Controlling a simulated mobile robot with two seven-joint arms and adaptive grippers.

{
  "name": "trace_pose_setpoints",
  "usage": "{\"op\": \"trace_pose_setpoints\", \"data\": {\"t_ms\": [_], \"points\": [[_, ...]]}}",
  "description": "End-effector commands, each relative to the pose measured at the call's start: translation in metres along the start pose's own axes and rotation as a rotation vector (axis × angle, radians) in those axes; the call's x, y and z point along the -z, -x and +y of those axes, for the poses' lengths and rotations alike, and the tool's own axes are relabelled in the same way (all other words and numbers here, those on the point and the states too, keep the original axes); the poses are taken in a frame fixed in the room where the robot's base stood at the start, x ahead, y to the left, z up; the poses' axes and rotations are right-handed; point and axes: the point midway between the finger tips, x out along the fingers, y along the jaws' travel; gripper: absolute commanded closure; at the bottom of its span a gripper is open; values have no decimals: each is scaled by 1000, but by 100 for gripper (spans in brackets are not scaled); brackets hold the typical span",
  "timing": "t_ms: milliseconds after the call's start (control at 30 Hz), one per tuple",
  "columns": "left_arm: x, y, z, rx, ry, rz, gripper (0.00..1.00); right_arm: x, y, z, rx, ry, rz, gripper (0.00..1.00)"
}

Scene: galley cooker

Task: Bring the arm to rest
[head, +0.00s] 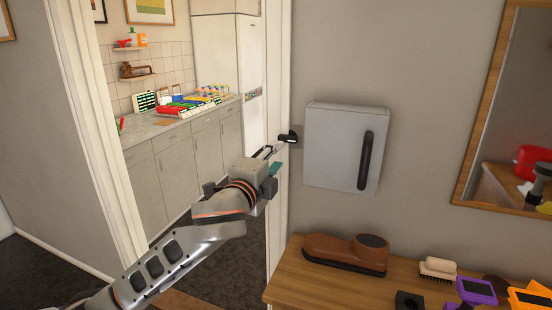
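My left arm comes in from the lower left and reaches up to the right. My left gripper (272,164) is at its end, in front of the white door frame and left of the grey wall cabinet. Its fingers are small and partly overlap one another, so I cannot tell whether they are open or shut. I see no object clearly held in it. A small dark fitting (289,137) shows close to the fingertips; I cannot tell whether they touch it. My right gripper is not in view.
The grey wall cabinet (334,146) has a black upright handle (365,160). Below it, a wooden table (325,290) bears a brown shoe-shaped object (345,252), a brush (438,269) and other items. A mirror (515,110) hangs right. Through the doorway is a cluttered counter (150,130).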

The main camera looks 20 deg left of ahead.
Motion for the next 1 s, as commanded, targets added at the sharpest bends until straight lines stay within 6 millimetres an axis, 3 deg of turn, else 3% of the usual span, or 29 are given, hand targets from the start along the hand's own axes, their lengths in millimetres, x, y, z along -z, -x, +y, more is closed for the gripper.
{"op": "trace_pose_setpoints", "data": {"t_ms": [200,333,467,667,800,1000], "points": [[0,1,5,-7,7,-1,69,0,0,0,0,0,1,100],[-3,11,35,-57,59,-17,69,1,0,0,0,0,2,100],[-11,34,91,-150,161,-60,69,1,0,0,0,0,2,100],[-35,88,183,-308,327,-178,69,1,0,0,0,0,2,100],[-57,137,243,-417,426,-289,69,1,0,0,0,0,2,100],[-89,216,311,-551,530,-466,69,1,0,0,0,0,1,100]]}}
